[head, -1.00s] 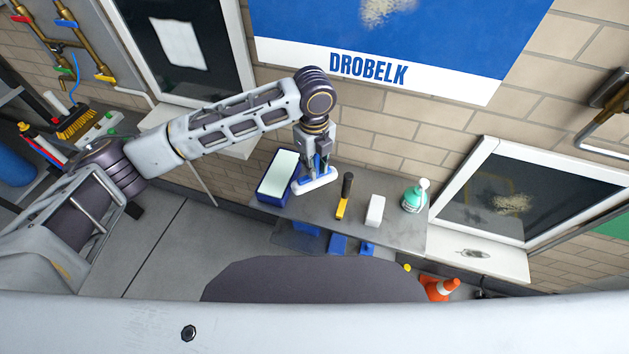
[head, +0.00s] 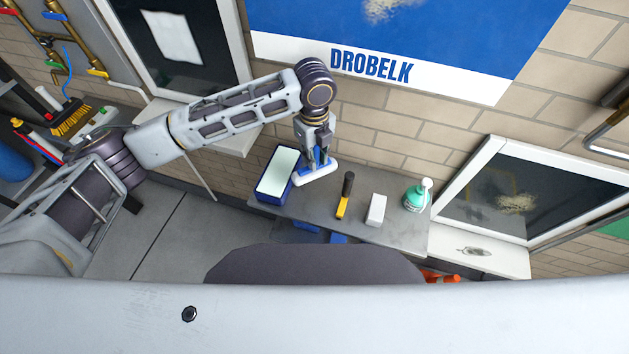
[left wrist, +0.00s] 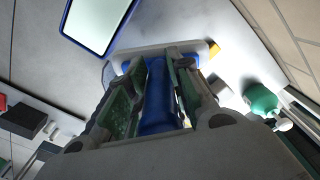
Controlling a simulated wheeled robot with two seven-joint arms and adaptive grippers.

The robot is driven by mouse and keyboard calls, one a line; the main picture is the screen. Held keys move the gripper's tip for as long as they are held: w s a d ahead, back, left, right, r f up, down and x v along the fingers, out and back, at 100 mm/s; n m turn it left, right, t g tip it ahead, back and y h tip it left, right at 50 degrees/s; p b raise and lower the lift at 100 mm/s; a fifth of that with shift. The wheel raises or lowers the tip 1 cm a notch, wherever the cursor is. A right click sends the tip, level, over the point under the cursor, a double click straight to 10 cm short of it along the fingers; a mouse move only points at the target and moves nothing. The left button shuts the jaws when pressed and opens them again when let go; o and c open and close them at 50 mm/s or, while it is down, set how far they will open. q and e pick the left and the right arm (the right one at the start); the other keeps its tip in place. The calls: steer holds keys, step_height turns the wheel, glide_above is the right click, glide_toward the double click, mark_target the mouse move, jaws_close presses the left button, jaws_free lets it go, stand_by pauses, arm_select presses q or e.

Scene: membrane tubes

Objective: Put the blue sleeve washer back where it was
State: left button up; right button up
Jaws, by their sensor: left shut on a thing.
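The blue sleeve washer has a blue handle and a white sleeve (head: 315,175). My left gripper (head: 317,153) is shut on its blue handle, which also shows between the fingers in the left wrist view (left wrist: 157,95). The washer is over the grey shelf, just right of the blue tub. I cannot tell whether the sleeve touches the shelf. In the left wrist view the white sleeve lies crosswise beyond the fingertips, partly hidden by them. My right gripper is not in view.
On the grey shelf (head: 290,211) are a blue tub (head: 265,194) with a pale inside, a yellow-and-black tool (head: 345,196), a white block (head: 376,209) and a green bottle (head: 415,199). The brick wall stands behind. Blue items (head: 338,238) show below the shelf's front.

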mark_target(314, 148)
arm_select(q)
steer(key=shift+f, duration=2)
steer(key=shift+f+p, duration=0.3)
steer(key=shift+f, duration=2.2)
steer(key=o, duration=0.9)
steer(key=shift+r+b, duration=0.45)
steer(key=shift+r, duration=5.55)
